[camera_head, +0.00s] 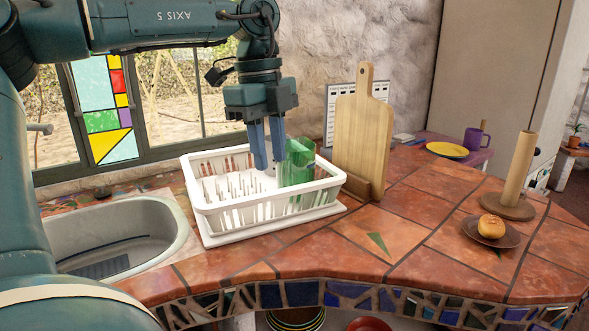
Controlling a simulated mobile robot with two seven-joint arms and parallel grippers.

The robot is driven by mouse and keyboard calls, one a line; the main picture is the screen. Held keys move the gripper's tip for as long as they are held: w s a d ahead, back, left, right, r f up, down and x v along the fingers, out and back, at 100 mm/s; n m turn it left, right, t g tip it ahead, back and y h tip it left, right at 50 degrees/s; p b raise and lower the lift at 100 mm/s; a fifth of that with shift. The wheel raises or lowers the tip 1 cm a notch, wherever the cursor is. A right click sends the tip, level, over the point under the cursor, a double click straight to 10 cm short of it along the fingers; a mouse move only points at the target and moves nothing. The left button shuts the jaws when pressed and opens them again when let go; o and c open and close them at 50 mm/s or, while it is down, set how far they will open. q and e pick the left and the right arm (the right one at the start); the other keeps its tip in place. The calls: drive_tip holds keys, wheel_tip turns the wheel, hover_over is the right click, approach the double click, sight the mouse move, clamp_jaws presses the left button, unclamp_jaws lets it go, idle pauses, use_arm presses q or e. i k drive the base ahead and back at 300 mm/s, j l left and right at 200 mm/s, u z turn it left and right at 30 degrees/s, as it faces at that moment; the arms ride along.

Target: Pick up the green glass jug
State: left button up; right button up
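The green glass jug (298,164) stands in the right part of the white dish rack (262,226). My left gripper (270,163) comes down from above, with its fingertips inside the rack just left of the jug. Its two fingers are apart, with a narrow gap between them. No object shows clearly between them; whether the right finger touches the jug or its handle I cannot tell. The rack's wall hides the jug's lower part. My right gripper is not in view.
A sink (125,240) lies left of the rack. A wooden cutting board (362,135) stands upright close right of the jug. Farther right are a plate with a bun (491,227) and a paper-towel holder (519,170). The tiled counter in front is clear.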

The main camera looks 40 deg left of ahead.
sight(299, 167)
drive_tip(key=i+j, duration=0.7)
drive_tip(key=j, duration=0.2)
